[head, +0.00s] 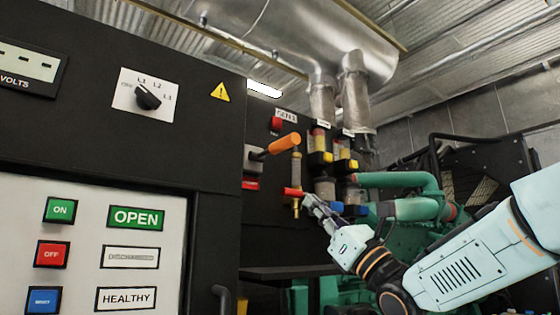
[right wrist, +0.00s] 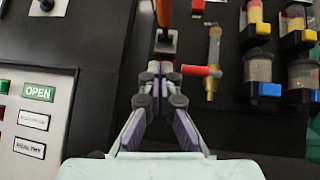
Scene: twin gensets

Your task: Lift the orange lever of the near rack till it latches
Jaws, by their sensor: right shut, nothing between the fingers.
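The orange lever (head: 283,144) juts out from a grey mount (head: 253,157) on the black panel. It tilts slightly upward to the right in the head view. In the right wrist view the orange lever (right wrist: 164,12) is cut off by the top edge, above its grey bracket (right wrist: 165,42). My right gripper (head: 311,202) is shut and empty, below and to the right of the lever in the head view. In the right wrist view its closed fingertips (right wrist: 161,70) show just below the bracket; I cannot tell whether they touch it. My left gripper is not in view.
A brass valve with a red handle (head: 293,192) is close beside my right fingertips in the head view. Filter bowls with yellow and blue parts (head: 320,158) hang to the right. A black cabinet with a selector knob (head: 148,97) fills the left. Green engine pipes (head: 400,180) stand behind my arm.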

